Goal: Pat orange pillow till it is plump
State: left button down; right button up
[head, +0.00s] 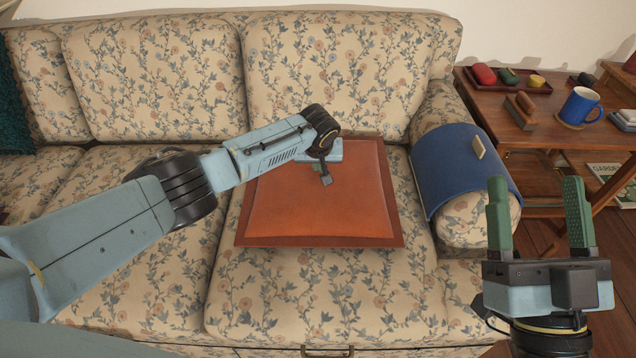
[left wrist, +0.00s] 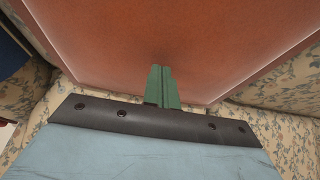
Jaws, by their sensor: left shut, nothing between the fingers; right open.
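The orange pillow (head: 335,210) lies flat on the right seat cushion of the floral sofa, with a darker red-brown border around it. My left arm reaches over it, and its gripper points down at the pillow's upper middle; its fingertips are hidden in the head view. In the left wrist view my left gripper (left wrist: 162,72) is shut and empty, its green fingers together against or just over the orange pillow (left wrist: 165,35). Whether they touch it I cannot tell. My right gripper (head: 539,215) is open and empty at the right, in front of the sofa arm, away from the pillow.
The floral sofa (head: 160,75) has a blue cover (head: 455,170) with a small tan object over its right arm. A wooden side table (head: 490,105) at the right holds a tray (head: 512,84), a blue mug (head: 580,105) and small items. A teal cushion (head: 12,110) is at the far left.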

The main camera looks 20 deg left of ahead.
pick_arm(q)
jog(key=shift+f, duration=0.1)
dwell(0.5)
jog(key=shift+f+b, duration=0.65)
jog(key=shift+f, duration=0.25)
jog(key=shift+r, duration=0.1)
jog(key=shift+s+f, duration=0.15)
jog(key=shift+f, duration=0.05)
jog(key=shift+p, duration=0.3)
jog(key=shift+r+p, duration=1.55)
